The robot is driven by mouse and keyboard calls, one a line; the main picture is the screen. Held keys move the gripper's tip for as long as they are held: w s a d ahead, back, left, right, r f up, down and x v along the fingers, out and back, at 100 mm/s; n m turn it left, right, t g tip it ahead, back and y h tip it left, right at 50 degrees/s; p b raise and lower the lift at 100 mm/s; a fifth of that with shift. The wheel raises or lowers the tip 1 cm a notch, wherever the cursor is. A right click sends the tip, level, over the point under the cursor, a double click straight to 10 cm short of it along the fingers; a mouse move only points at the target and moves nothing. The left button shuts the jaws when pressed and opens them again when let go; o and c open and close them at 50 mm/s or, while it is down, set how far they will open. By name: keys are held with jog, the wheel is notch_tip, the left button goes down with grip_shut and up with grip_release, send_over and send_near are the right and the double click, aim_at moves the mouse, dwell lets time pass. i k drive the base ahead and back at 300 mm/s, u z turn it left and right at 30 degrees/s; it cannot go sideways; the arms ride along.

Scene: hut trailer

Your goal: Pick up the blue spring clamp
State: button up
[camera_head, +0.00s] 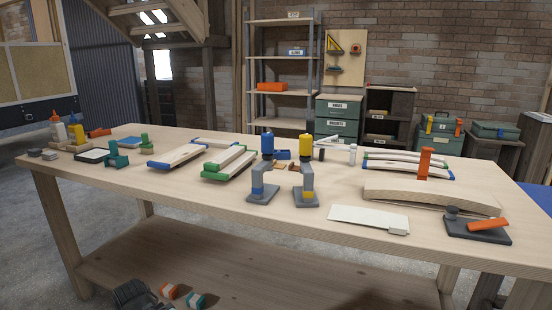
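No thing can be named for certain as the blue spring clamp at this size. A small blue object (284,154) lies near the middle of the workbench (150,195), just right of the blue-topped grey tool, partly hidden behind it; its shape is unclear. The blue-topped grey tool (264,172) stands upright in front. A flat blue item (126,142) lies at the back left of the bench.
A yellow-topped grey tool (306,172) stands beside the blue-topped one. Boards with green and blue ends (229,163) lie to the left. A curved wooden piece (430,197), an orange upright item (425,162) and a white panel (366,219) are right. The front left bench top is clear.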

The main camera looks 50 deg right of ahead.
aim_at(278, 156)
jog(key=i, duration=1)
